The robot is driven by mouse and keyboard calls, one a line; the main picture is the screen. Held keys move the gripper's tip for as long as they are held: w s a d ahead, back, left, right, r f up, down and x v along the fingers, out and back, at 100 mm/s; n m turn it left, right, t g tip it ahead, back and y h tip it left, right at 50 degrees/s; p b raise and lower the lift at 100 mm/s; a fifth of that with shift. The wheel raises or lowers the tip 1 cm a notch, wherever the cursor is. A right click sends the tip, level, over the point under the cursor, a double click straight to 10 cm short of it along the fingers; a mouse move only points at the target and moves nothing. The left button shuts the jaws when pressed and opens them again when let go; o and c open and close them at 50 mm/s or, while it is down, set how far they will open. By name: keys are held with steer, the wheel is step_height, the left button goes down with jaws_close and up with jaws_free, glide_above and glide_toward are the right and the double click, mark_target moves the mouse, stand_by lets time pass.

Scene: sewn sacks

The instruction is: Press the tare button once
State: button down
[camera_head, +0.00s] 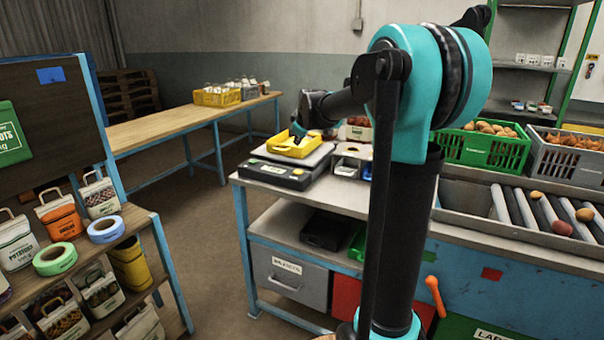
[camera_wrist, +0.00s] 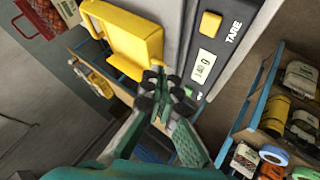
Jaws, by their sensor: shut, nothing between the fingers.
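The scale (camera_head: 276,177) stands on the left end of the steel workbench, with a yellow tray (camera_head: 293,147) on its plate. The yellow tray (camera_wrist: 128,45) is left of the panel. My gripper (camera_wrist: 163,88) is shut and empty near the tray's edge, apart from the button in the picture. In the head view my gripper (camera_head: 298,132) is over the tray; contact cannot be told.
A small divided box (camera_head: 351,162) is right of the scale. Green (camera_head: 484,147) and grey (camera_head: 566,155) crates of produce stand behind a roller conveyor (camera_head: 530,212). A shelf with sacks and tape rolls (camera_head: 106,229) is at the left. A wooden table (camera_head: 170,125) is behind.

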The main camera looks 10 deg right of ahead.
mark_target(299, 172)
steer(key=shift+f, duration=4.45)
steer(key=shift+f, duration=0.2)
steer(key=shift+f, duration=0.2)
steer(key=shift+f, duration=0.45)
steer(key=shift+r, duration=0.85)
steer(key=shift+r, duration=0.15)
steer(key=shift+r, duration=2.35)
